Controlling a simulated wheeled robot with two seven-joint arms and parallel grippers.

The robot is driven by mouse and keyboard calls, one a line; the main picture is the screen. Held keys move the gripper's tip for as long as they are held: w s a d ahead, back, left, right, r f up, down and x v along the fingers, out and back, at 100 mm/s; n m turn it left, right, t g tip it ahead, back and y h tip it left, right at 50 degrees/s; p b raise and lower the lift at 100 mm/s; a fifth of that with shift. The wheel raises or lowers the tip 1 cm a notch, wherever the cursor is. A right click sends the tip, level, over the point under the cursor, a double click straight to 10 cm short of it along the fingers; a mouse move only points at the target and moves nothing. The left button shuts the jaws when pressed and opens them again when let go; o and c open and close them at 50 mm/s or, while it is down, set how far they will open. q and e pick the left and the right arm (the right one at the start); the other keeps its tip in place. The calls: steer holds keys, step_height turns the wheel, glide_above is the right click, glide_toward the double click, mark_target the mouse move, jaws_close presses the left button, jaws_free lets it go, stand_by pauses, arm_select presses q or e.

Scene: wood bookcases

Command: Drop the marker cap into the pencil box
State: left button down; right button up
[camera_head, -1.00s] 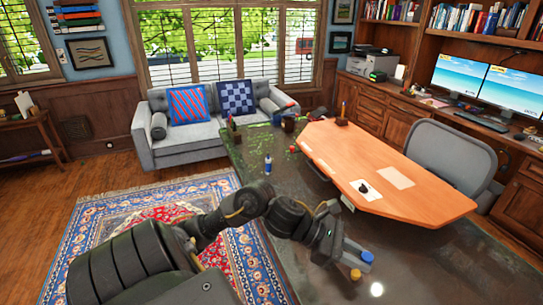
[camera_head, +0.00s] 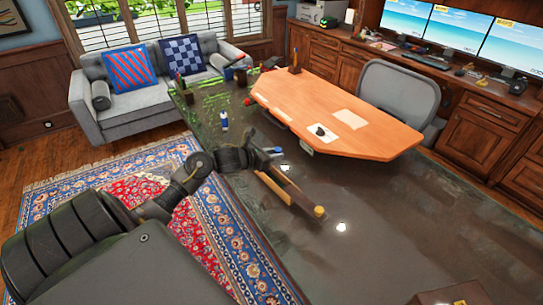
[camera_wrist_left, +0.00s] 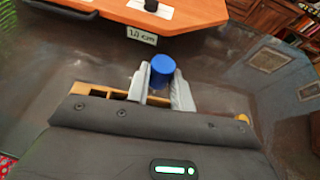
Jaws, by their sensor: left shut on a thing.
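The marker cap (camera_wrist_left: 163,67) is a short blue cylinder between the fingertips of my left gripper (camera_wrist_left: 164,88) in the wrist view. The gripper is shut on it. In the head view my left gripper (camera_head: 268,152) is small, at the far-left end of a long, narrow wooden box, with a blue spot at its tip. This box (camera_head: 294,192) looks like the pencil box; it has a yellow knob at its near end. In the wrist view its open, divided part (camera_wrist_left: 76,88) shows behind my gripper body, which hides its middle. My right gripper is not in view.
The dark tabletop (camera_head: 400,220) is mostly clear to the right. An orange desk surface (camera_head: 340,110) stands beyond, with papers and a small black object. A brown box top (camera_head: 455,293) shows at the bottom right.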

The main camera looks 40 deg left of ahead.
arm_select(q)
step_height(320, 180, down, 6)
steer(key=b, duration=0.3)
steer(key=shift+a+f, duration=0.25)
steer(key=shift+a, duration=0.2)
steer(key=c, duration=1.1)
jaws_free()
steer(key=shift+c, duration=0.2)
steer(key=b+v, duration=0.2)
steer(key=v, duration=0.8)
steer(key=shift+s, duration=0.4)
